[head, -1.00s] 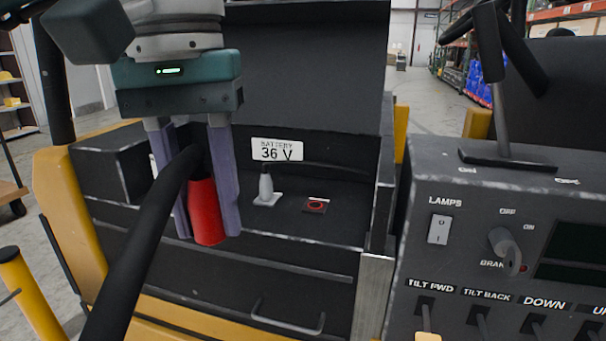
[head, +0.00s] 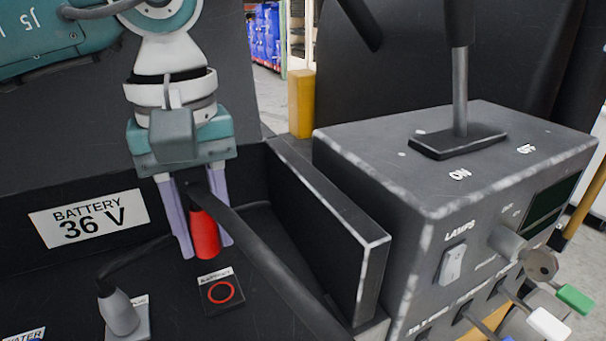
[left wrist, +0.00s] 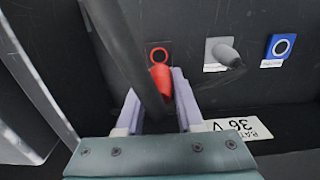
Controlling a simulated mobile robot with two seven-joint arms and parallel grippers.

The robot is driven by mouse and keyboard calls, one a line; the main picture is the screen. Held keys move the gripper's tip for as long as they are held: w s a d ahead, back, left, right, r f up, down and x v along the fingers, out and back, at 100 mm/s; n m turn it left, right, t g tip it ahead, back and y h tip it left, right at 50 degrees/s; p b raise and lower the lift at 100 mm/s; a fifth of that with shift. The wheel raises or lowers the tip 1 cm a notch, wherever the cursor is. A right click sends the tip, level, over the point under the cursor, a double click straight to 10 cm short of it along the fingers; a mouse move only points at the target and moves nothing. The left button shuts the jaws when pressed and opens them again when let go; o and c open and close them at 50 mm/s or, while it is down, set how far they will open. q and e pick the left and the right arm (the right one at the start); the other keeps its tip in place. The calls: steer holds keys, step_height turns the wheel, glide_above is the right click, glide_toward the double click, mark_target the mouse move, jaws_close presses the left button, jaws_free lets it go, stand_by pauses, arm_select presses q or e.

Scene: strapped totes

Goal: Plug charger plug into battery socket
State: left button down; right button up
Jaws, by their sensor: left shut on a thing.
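The red charger plug (head: 205,235) is between the fingers of my left gripper (head: 206,250), which is shut on it. The plug points downward and a thick black cable leaves its upper end. The red-ringed socket (head: 221,291), on a small dark plate, lies just below and slightly right of the plug in the head view. The left wrist view shows the red plug (left wrist: 161,78) in my left gripper (left wrist: 156,86) close before the red-ringed socket (left wrist: 158,56). The plug appears apart from the socket. My right gripper is not in view.
A grey plug (head: 119,312) with a cable sits in a grey plate beside the socket. A blue-framed socket (left wrist: 280,47) lies beyond it. A dark side wall (head: 330,225) and the control console (head: 430,180) with levers stand to the right. A "BATTERY 36 V" label (head: 90,219) is behind.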

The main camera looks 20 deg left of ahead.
mark_target(221, 293)
arm_select(q)
steer(key=shift+w, duration=0.1)
steer(key=shift+d+f, duration=0.1)
steer(key=shift+d, duration=0.05)
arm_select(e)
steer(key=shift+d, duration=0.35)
arm_select(q)
steer(key=shift+f+b, duration=2)
steer(key=shift+f, duration=0.85)
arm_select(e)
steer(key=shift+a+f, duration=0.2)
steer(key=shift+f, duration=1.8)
arm_select(q)
steer(key=shift+b, duration=0.6)
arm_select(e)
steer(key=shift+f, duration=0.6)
arm_select(q)
steer(key=shift+f+b, duration=0.65)
steer(key=shift+b, duration=0.05)
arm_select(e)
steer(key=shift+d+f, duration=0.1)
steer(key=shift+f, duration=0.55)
arm_select(q)
steer(key=shift+c, duration=2.3)
jaws_free()
steer(key=shift+r, duration=0.1)
